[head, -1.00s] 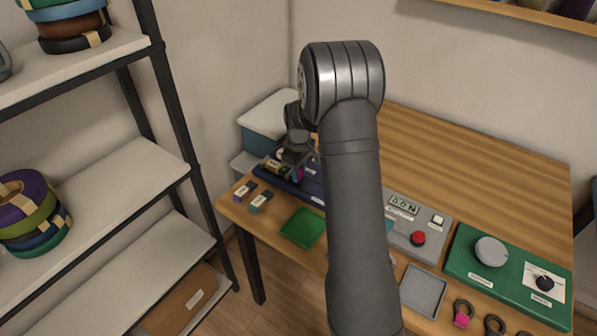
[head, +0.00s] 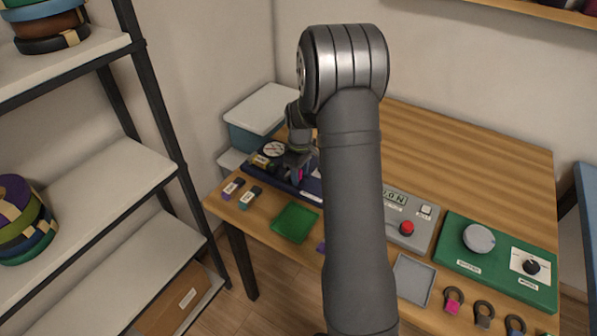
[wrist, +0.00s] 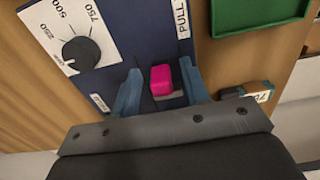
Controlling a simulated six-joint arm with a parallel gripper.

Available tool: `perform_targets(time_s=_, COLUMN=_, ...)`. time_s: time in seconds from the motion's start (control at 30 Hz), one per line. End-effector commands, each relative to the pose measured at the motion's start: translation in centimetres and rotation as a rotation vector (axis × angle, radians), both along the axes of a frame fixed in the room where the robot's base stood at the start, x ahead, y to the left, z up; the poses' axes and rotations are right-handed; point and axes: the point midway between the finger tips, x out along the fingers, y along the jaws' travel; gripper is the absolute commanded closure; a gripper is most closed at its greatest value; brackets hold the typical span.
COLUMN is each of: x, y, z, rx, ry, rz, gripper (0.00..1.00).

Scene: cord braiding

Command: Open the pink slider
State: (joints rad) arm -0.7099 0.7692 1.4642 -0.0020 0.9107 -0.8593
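The pink slider (wrist: 162,80) is a small bright block on a dark blue panel (wrist: 135,30), near the panel's edge, with a pale strip beside it. In the wrist view my gripper (wrist: 160,67) is open, with one blue finger on each side of the slider. A gap shows between each finger and the block. In the head view my gripper (head: 297,168) is over the blue panel (head: 311,188) at the table's left end, and a bit of pink shows at its fingers. My arm hides part of the panel.
A black dial on a white scale (wrist: 76,50) and a "PULL" label (wrist: 183,18) are on the panel. A green tray (head: 295,223) and small labelled blocks (head: 233,188) lie close by. A lidded bin (head: 262,110) stands behind. The table's back right is clear.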

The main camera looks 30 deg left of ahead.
Motion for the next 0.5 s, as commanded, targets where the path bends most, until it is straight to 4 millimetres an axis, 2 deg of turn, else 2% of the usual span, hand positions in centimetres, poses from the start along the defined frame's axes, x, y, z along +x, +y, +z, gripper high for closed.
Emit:
perform_targets(time_s=0.27, x=0.0, y=0.1, z=0.3, rx=0.002, ry=-0.001, rz=0.0, gripper=0.58)
perform_targets(time_s=0.37, x=0.0, y=0.2, z=1.2, rx=0.003, ry=-0.002, rz=0.0, gripper=0.58)
perform_targets(time_s=0.5, x=0.1, y=0.2, z=4.0, rx=0.006, ry=-0.005, rz=0.0, gripper=0.58)
